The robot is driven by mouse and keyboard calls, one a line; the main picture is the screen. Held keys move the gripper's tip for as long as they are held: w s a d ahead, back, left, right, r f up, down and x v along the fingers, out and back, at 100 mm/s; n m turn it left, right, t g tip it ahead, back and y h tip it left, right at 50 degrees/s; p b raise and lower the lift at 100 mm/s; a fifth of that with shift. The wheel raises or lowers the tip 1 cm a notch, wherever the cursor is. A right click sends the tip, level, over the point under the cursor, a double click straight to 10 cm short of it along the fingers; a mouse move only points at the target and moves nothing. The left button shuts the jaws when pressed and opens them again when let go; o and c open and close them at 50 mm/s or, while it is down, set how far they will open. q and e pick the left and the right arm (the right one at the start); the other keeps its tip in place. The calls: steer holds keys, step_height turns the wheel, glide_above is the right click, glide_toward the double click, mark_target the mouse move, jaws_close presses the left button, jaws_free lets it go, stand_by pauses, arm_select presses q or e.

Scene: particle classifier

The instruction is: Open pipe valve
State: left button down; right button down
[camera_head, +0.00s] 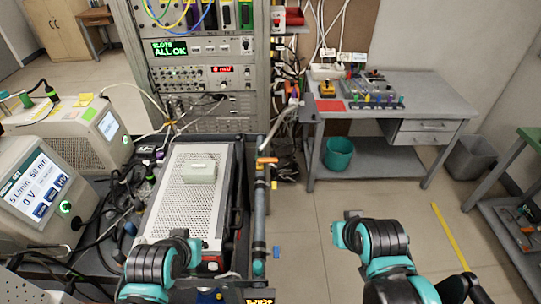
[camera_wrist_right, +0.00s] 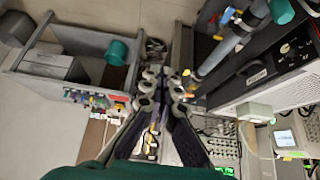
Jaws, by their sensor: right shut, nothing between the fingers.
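An orange valve handle (camera_head: 267,160) sits near the upper end of a dark grey pipe (camera_head: 259,205). The pipe runs beside the right side of a perforated metal box. In the right wrist view the pipe (camera_wrist_right: 232,45) lies at upper right, with teal and orange parts near it. My right gripper (camera_wrist_right: 166,76) is shut and empty, apart from the pipe and handle. My right arm is at the lower right of the head view. My left arm is at the lower left; its gripper is not visible.
The perforated box (camera_head: 205,190) carries a small pale green box (camera_head: 199,168). Instruments and loose cables crowd the left. A grey workbench (camera_head: 390,105) with a teal bin (camera_head: 339,153) stands at back right. The floor between the pipe and my right arm is mostly clear.

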steer(key=w+a+r+g, duration=0.1)
steer(key=w+a+r, duration=0.15)
steer(key=w, duration=0.65)
steer(key=w+a+r, duration=0.2)
steer(key=w+r, duration=0.1)
steer(key=w, duration=0.6)
steer(key=w+a+r+g, duration=0.1)
steer(key=w+a+r, duration=0.1)
steer(key=w, duration=0.7)
steer(key=w+a+f, duration=0.4)
steer(key=w+f, duration=0.2)
steer(key=w, duration=0.3)
steer(key=w+a+f+g, duration=0.1)
steer(key=w+a+f, duration=0.3)
steer(key=w+f, duration=0.3)
steer(key=shift+w+a+f+p, duration=0.3)
steer(key=shift+w+a, duration=0.05)
steer(key=shift+w, duration=0.6)
